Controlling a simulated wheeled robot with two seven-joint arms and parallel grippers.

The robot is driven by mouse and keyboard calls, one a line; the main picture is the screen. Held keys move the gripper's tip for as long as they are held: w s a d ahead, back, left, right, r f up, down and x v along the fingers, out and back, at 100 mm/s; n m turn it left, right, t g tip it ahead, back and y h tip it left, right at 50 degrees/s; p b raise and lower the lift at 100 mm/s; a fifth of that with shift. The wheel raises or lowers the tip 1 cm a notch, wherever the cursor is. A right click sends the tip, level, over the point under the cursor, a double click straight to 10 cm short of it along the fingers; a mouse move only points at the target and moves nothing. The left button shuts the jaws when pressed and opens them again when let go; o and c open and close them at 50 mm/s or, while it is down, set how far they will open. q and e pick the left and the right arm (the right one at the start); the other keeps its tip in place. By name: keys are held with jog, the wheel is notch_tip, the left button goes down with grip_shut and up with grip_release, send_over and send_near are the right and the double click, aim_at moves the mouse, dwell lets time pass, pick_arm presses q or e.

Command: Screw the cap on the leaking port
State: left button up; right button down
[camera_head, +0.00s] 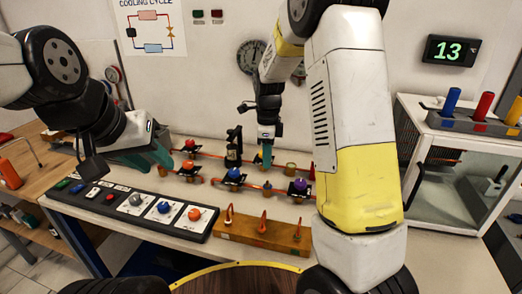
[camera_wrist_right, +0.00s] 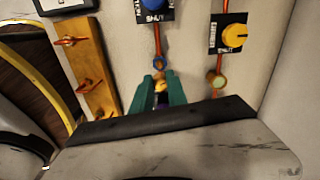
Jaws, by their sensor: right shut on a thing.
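My right gripper (camera_head: 267,156) reaches down over the pipe rig in the head view. In the right wrist view its teal fingers (camera_wrist_right: 159,92) are shut on a small brass-yellow piece, likely the cap (camera_wrist_right: 161,87); the fingers hide part of it. I cannot tell whether the piece touches a port. Another brass-rimmed port (camera_wrist_right: 217,82) is to the right. No leak is discernible.
A wooden block (camera_head: 256,230) with copper hooks and the control panel (camera_head: 113,205) lie in front. A glass-sided case (camera_head: 460,180) stands right.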

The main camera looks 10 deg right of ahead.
jog(key=shift+f, duration=2.55)
jog(key=shift+f, duration=0.2)
jog(key=shift+f, duration=0.95)
jog(key=shift+f, duration=0.15)
jog(key=m, duration=0.5)
jog(key=shift+s+m, duration=0.1)
jog(key=shift+m, duration=0.2)
jog(key=m, duration=0.4)
jog(key=shift+a+f+m, duration=0.1)
jog(key=shift+m, duration=0.3)
